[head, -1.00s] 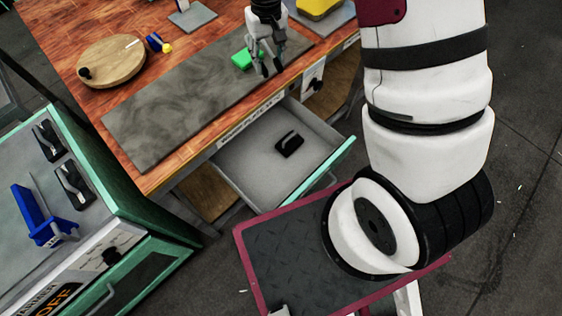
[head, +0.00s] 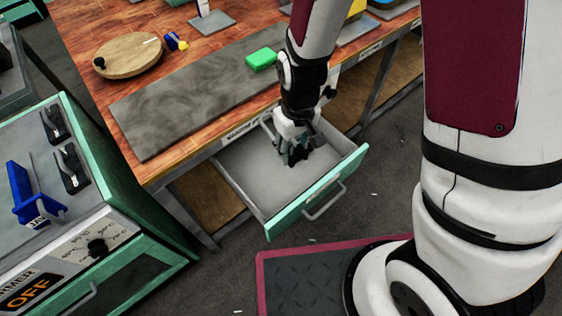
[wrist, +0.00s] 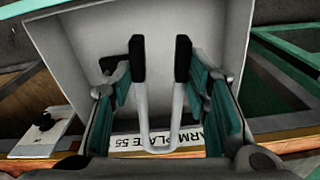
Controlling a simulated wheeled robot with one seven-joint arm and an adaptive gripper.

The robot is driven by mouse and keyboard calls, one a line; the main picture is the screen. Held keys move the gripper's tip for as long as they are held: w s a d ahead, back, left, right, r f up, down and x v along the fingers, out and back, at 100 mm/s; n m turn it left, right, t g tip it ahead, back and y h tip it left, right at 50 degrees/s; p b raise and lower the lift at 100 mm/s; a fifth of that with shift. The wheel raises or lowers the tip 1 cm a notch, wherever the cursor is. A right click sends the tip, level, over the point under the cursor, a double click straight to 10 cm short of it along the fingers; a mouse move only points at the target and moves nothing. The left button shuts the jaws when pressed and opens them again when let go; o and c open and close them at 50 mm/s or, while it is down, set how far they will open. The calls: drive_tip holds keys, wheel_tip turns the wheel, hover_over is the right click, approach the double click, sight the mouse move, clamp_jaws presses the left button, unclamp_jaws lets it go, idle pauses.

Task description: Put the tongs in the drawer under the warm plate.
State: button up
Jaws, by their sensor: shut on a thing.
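The tongs (wrist: 142,115) are a silver U with black ends, between my gripper's fingers in the wrist view. My gripper (wrist: 160,75) is shut on them. In the head view my gripper (head: 294,152) is down inside the open drawer (head: 240,172), a grey tray with a green front. It hides the tongs there. I cannot tell whether they touch the drawer floor. The warm plate (head: 190,100) is a long grey slab on the wooden bench above the drawer. A label reading "ARM PLATE 55" shows upside down in the wrist view.
A green block (head: 261,59) lies at the plate's right end. A round wooden board (head: 128,58) is on the bench. A machine marked OFF (head: 75,235) at left carries black clips and a blue item. A red-edged platform (head: 310,275) is in front. The drawer's left half is bare.

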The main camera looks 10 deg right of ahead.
sight(259, 169)
drive_tip(key=shift+n, duration=0.8)
drive_tip(key=s+f+b, duration=0.1)
drive_tip(key=f, duration=0.4)
drive_tip(key=s+a+f+b, duration=0.1)
drive_tip(key=f+b, duration=0.1)
drive_tip(key=f, duration=0.4)
drive_tip(key=s+a+f+b, duration=0.1)
drive_tip(key=f, duration=0.5)
drive_tip(key=shift+s, duration=0.4)
drive_tip(key=shift+w+b, duration=0.25)
drive_tip(key=shift+b, duration=0.3)
drive_tip(key=w+b, duration=0.1)
drive_tip(key=b, duration=0.4)
drive_tip(key=shift+w+a, duration=0.35)
drive_tip(key=shift+a, duration=0.05)
drive_tip(key=shift+w+a+b, duration=0.15)
drive_tip(key=shift+b, duration=1.05)
drive_tip(key=b, duration=0.3)
drive_tip(key=shift+a+f, duration=0.1)
drive_tip(key=shift+a, duration=0.05)
